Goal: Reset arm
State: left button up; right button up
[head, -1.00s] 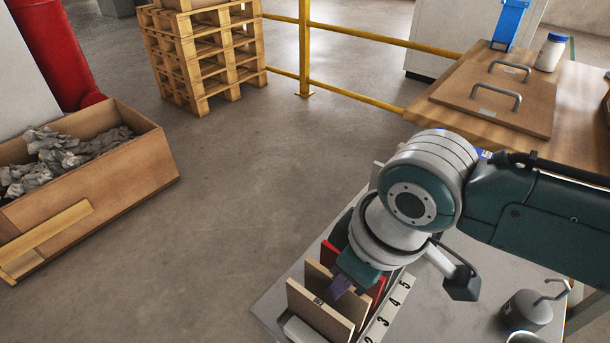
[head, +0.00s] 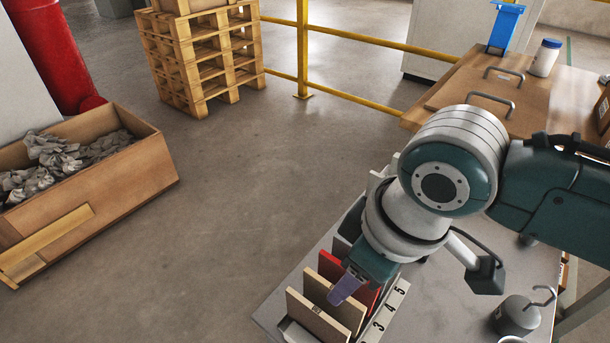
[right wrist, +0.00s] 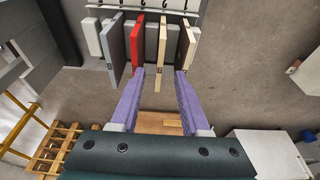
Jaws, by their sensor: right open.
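My right gripper (head: 345,288) is over the numbered rack (head: 392,312), with one purple finger visible in the head view. In the right wrist view the gripper (right wrist: 160,74) is open, its two purple fingers apart and holding nothing. Upright tiles stand in the rack: a red tile (head: 338,268), two beige tiles (head: 318,318) and, in the right wrist view, a grey tile (right wrist: 113,48). There, a beige tile (right wrist: 161,55) shows between the fingertips and the red tile (right wrist: 138,38) is beyond the left fingertip. My left gripper is not in view.
A grey weight with a hook (head: 518,315) stands on the table's right. Behind is a wooden bench with a handled board (head: 480,105), a white bottle (head: 545,58) and a blue stand (head: 504,28). A crate of crumpled paper (head: 150,165) is on the left floor.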

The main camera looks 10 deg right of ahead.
jog(key=p+v, duration=0.1)
jog(key=v, duration=0.3)
jog(key=shift+r, duration=0.25)
jog(key=s+a+r+m+t+y+p, duration=0.1)
jog(key=s+r+p, duration=0.3)
jog(key=r+p, duration=0.25)
jog(key=s+a+r+m+p, duration=0.1)
jog(key=s+r+p, duration=0.2)
jog(key=r+p, duration=0.4)
jog(key=s+d+r+m+h+p, duration=0.35)
jog(key=s+d+r+p, duration=0.4)
jog(key=r, duration=0.45)
notch_tip(320, 180, up, 37)
jog(key=p, duration=3.6)
jog(key=shift+w+d+f+y, duration=0.25)
jog(key=shift+d+y, duration=0.1)
jog(key=shift+y, duration=0.1)
